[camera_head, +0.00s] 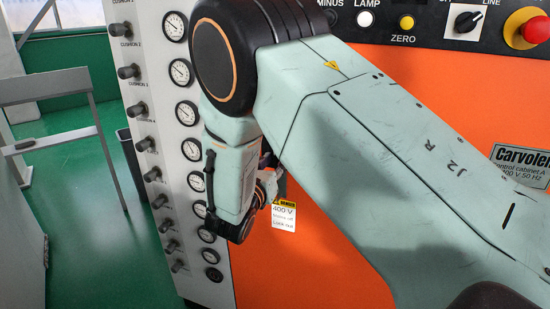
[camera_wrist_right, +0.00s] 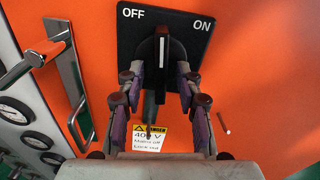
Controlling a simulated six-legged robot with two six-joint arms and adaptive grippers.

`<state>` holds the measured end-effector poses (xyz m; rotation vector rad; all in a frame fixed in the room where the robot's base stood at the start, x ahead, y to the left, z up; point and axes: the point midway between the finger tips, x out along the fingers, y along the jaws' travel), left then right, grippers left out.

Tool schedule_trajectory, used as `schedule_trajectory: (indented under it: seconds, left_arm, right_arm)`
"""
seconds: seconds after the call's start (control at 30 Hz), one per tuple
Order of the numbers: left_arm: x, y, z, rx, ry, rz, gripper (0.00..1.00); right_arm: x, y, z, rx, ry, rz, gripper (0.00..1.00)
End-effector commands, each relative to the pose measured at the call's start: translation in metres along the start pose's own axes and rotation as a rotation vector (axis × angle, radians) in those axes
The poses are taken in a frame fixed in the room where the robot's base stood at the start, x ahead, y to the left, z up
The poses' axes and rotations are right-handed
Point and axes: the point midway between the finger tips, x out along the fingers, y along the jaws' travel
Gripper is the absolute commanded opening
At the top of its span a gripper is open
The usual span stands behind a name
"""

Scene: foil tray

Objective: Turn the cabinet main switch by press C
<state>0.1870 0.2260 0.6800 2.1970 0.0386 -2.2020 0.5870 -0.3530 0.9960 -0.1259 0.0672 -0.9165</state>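The cabinet main switch shows in the right wrist view as a black plate (camera_wrist_right: 124,45) marked OFF at upper left and ON at upper right. Its black knob (camera_wrist_right: 161,45) has a white line and stands nearly upright in this picture, between the two labels. My right gripper (camera_wrist_right: 161,72) is open, with one finger on each side of the knob and visible gaps. In the head view my right gripper (camera_head: 267,185) is mostly hidden behind my own arm, and the switch is hidden there too. My left gripper is in neither view.
A yellow 400 V warning label (camera_wrist_right: 148,138) sits below the switch on the orange cabinet door (camera_wrist_right: 255,90). A metal handle (camera_wrist_right: 72,75) stands out at left. Gauges (camera_head: 182,72) and knobs line the grey panel. A red button (camera_head: 535,29) is at upper right.

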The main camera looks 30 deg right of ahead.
Motion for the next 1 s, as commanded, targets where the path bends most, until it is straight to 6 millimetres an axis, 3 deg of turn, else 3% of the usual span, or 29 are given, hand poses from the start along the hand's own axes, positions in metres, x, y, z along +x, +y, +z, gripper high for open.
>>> schedule_trajectory:
  seconds: [0.53, 0.93, 1.0]
  left_arm:
    - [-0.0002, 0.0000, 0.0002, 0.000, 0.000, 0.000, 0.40]
    - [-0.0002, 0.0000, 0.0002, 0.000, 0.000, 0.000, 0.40]
    - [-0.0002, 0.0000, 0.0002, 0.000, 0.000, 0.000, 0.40]
  right_arm:
    - [-0.0003, -0.0042, -0.0003, 0.000, -0.001, 0.002, 0.34]
    - [0.0014, -0.0036, -0.0003, 0.000, 0.000, 0.001, 0.00]
    - [0.0018, -0.0036, -0.0003, 0.000, 0.000, 0.000, 0.00]
